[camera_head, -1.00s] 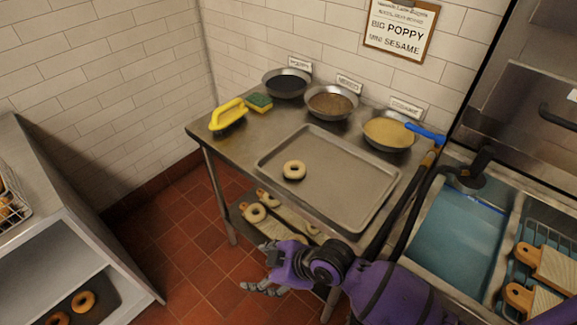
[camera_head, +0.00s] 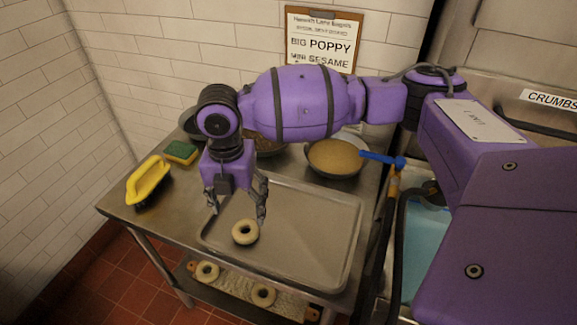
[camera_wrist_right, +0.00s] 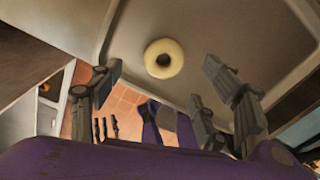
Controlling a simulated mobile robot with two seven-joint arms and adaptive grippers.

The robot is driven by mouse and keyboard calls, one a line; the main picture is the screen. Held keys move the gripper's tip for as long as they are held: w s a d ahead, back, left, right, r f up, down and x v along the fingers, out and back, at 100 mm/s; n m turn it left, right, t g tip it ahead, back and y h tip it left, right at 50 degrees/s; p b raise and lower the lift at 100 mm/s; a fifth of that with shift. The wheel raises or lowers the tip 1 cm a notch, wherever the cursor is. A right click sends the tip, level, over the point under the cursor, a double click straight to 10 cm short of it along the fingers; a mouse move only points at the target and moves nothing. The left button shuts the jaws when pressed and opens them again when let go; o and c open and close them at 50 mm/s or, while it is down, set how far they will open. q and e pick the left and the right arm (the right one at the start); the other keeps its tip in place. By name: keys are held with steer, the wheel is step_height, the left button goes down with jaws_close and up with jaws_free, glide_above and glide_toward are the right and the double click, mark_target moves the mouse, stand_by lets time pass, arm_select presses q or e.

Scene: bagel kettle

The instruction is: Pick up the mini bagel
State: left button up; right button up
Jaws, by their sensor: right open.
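A pale mini bagel (camera_head: 245,232) lies flat near the left end of the metal tray (camera_head: 325,235) on the steel table. My right gripper (camera_head: 238,212) hangs fingers down over the tray, just behind the bagel, open and empty. In the right wrist view the bagel (camera_wrist_right: 163,58) shows ahead, between the lines of the spread fingers (camera_wrist_right: 160,85) and apart from them. My left gripper is not visible in the head view.
Bowls stand behind the tray; the yellowish one (camera_head: 335,156) has a blue handle (camera_head: 382,159) beside it. A yellow-handled brush (camera_head: 148,182) and a sponge (camera_head: 181,152) sit at the left. More bagels (camera_head: 263,294) lie on boards on the shelf below.

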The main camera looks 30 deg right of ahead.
mark_target(243, 225)
steer(key=shift+s+f, duration=0.4)
steer(key=shift+f, duration=0.2)
steer(key=shift+s+f, duration=0.35)
steer(key=shift+f, duration=0.2)
steer(key=shift+w+f, duration=0.1)
steer(key=shift+f, duration=0.2)
steer(key=f, duration=0.4)
steer(key=shift+w+d+f, duration=0.1)
steer(key=shift+w+f, duration=0.1)
steer(key=shift+c, duration=0.7)
steer(key=shift+w, duration=0.1)
steer(key=c, duration=1)
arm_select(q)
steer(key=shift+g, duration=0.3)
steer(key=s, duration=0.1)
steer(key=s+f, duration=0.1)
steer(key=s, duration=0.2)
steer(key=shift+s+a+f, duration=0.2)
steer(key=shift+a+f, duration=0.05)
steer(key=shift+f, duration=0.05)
arm_select(e)
steer(key=shift+c, duration=0.2)
steer(key=shift+r, duration=0.1)
